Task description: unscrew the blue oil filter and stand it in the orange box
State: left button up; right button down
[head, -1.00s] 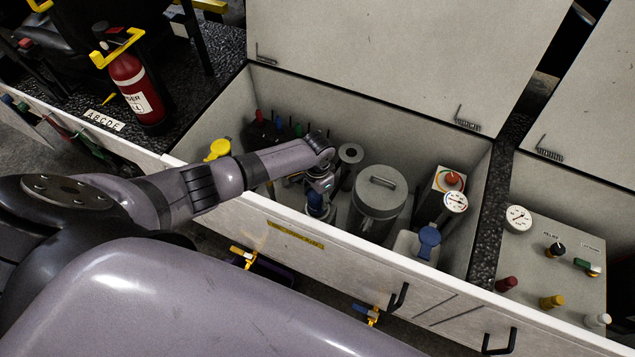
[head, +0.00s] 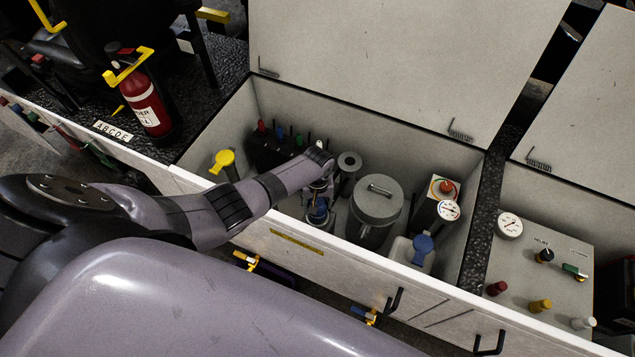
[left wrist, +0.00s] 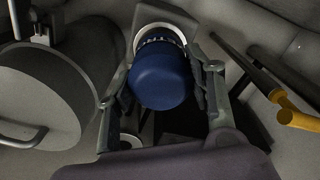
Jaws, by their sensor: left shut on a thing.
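The blue oil filter (head: 319,211) is inside the open compartment, near its front wall. In the left wrist view the blue filter (left wrist: 160,78) is seen end-on, with a pale ring-shaped mount behind it. My left gripper (left wrist: 165,82) has one finger on each side of the filter and is shut on it. In the head view the left gripper (head: 319,198) reaches down over the front wall and partly covers the filter. Whether its thread is loose cannot be told. I see no orange box in either view. My right gripper is not in view.
A grey lidded canister (head: 377,199) stands close to the right of the filter. A blue-capped reservoir (head: 422,248) and a gauge (head: 448,210) are at the right.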

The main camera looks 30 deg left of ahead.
pick_arm(q)
jog(key=shift+r+n+p, duration=0.15)
jog(key=shift+n+p, duration=0.15)
jog(key=shift+n, duration=0.4)
jog(key=n+p, duration=0.1)
jog(key=n, duration=0.2)
jog(key=shift+n, duration=0.4)
jog(key=n, duration=0.3)
jog(key=shift+p, duration=0.3)
jog(key=n, duration=0.2)
jog(key=shift+n, duration=0.4)
jog(key=o, duration=1.5)
